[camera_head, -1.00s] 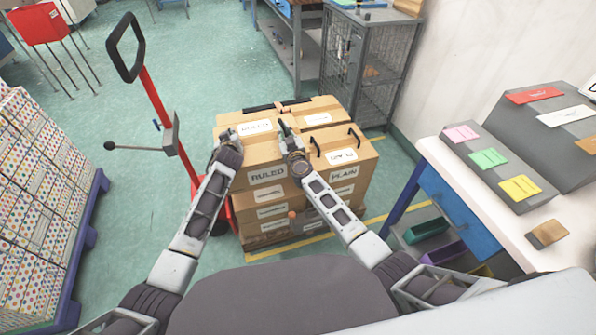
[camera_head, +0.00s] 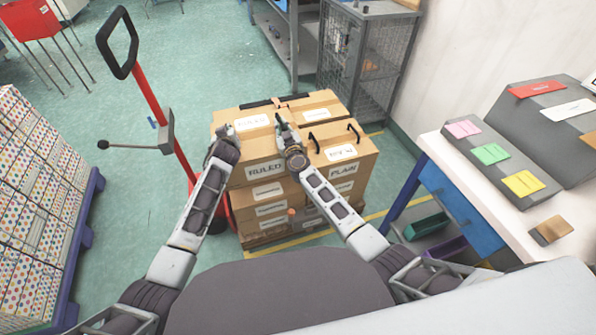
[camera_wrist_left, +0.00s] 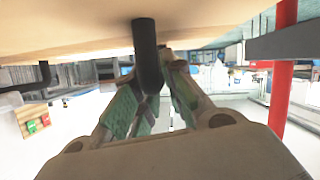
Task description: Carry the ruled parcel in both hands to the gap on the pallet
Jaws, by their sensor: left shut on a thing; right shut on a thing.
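The ruled parcel (camera_head: 247,173) is a brown cardboard box with white RULED labels on its front and top. It sits at the upper left of a carton stack, beside the plain parcel (camera_head: 345,159). My left gripper (camera_head: 222,134) is at the parcel's left side, and my right gripper (camera_head: 285,130) is at its right side, beside the plain parcel. In the left wrist view, the left fingers (camera_wrist_left: 155,88) are shut on a black handle (camera_wrist_left: 146,55) against cardboard. The right fingertips are too small to show their hold clearly. I cannot make out a gap on a pallet.
A red pallet truck (camera_head: 150,100) with a black handle stands left of the stack. A blue pallet (camera_head: 85,220) with dotted boxes is at far left. A wire cage (camera_head: 365,55) stands behind; a white-topped bench (camera_head: 480,210) is at right. Green floor is free between.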

